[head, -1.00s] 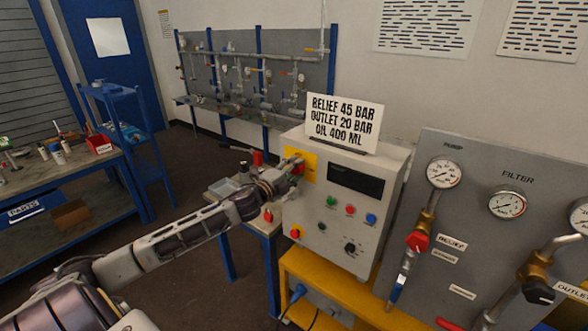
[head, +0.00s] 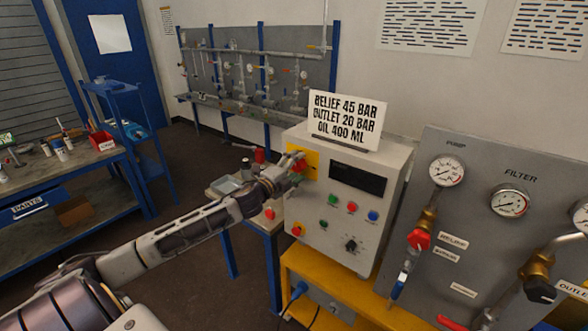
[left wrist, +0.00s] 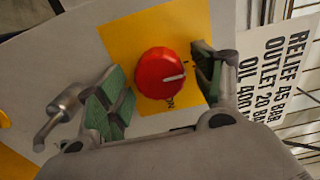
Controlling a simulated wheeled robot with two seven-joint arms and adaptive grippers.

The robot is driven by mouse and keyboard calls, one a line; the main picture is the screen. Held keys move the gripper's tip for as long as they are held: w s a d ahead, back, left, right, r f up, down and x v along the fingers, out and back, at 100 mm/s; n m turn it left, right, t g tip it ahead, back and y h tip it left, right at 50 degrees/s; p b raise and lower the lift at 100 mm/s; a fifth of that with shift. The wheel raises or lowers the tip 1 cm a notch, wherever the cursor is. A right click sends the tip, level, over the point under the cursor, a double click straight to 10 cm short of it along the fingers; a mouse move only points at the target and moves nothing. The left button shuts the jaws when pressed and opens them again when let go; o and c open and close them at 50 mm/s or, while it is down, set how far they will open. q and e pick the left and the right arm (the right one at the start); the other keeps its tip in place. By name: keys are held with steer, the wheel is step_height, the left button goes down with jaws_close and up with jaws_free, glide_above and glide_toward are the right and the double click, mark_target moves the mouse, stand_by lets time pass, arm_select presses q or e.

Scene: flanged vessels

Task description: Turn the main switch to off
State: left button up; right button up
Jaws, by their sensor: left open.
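The main switch (left wrist: 161,74) is a round red knob with a pale pointer line, on a yellow plate (left wrist: 184,30). In the left wrist view the pointer aims right, and a label that seems to read "ON" stands below the knob. My left gripper (left wrist: 160,82) is open, its green-padded fingers on either side of the knob with gaps showing. In the head view my left gripper (head: 299,164) is at the upper left of the grey control box (head: 362,216) and covers most of the knob. My right gripper is not in view.
The box carries a dark display (head: 357,178), several buttons and a black knob (head: 351,246). A sign (head: 347,119) stands on top. A metal handle (left wrist: 58,116) lies close to one finger. A gauge panel (head: 478,215) stands to the right.

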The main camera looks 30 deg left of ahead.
arm_select(q)
steer(key=shift+s, duration=0.25)
steer(key=s, duration=1.1)
steer(key=shift+s+a, duration=0.25)
steer(key=shift+a, duration=0.2)
stand_by(0.9)
stand_by(0.5)
steer(key=shift+n, duration=0.4)
